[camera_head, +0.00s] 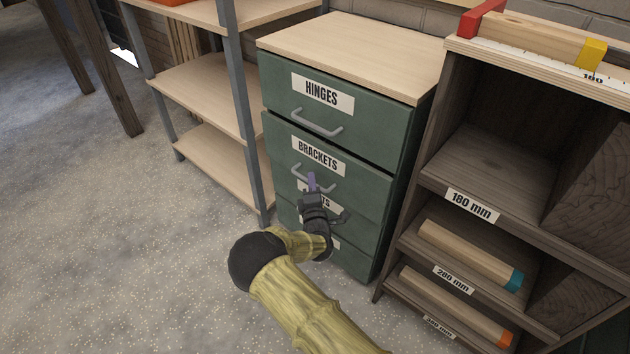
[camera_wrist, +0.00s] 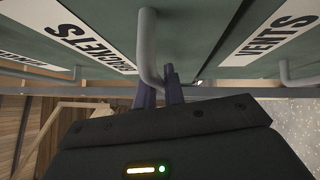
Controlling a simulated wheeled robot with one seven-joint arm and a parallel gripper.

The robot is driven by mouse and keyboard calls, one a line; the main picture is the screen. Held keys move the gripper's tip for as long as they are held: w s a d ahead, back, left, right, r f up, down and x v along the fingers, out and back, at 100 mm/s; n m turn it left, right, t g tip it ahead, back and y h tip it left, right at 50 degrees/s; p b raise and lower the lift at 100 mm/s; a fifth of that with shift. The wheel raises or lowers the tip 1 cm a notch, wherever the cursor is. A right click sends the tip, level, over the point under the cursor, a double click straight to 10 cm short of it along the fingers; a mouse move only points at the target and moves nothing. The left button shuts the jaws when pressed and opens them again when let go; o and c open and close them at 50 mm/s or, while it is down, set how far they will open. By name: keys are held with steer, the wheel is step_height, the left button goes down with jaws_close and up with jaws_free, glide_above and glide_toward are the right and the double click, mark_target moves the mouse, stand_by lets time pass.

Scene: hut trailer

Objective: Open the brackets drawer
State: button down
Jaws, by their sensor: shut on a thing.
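The green brackets drawer (camera_head: 345,183) is in the cabinet, under the hinges drawer, with a white BRACKETS label. Its grey bar handle (camera_head: 298,173) is partly hidden by my gripper (camera_head: 311,183). My gripper's purple fingers are shut on this handle. In the wrist view my gripper (camera_wrist: 161,86) holds the bar of the handle (camera_wrist: 146,45) near one end, beside the BRACKETS label (camera_wrist: 92,38). The brackets front seems to stand slightly forward of the fronts around it, but I cannot tell by how much.
The hinges drawer (camera_head: 365,117) above looks shut. A lower drawer label (camera_head: 322,201) is partly covered by my gripper. An open shelf rack (camera_head: 205,90) stands left, and a dark wooden rack (camera_head: 460,165) with wood pieces stands close at right. Floor in front is clear.

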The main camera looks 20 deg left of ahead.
steer(key=s+a+p, duration=0.1)
steer(key=s+a, duration=0.2)
steer(key=s, duration=0.6)
steer(key=s+a+p, duration=0.1)
steer(key=s+a, duration=0.3)
steer(key=s, duration=0.5)
steer(key=shift+s+a+p, duration=0.15)
steer(key=shift+a+p, duration=0.05)
steer(key=shift+p, duration=0.1)
steer(key=shift+f, duration=0.1)
steer(key=c, duration=1.5)
jaws_free()
steer(key=p+v, duration=0.3)
steer(key=v, duration=1.4)
steer(key=shift+s+p, duration=0.2)
steer(key=shift+p, duration=0.1)
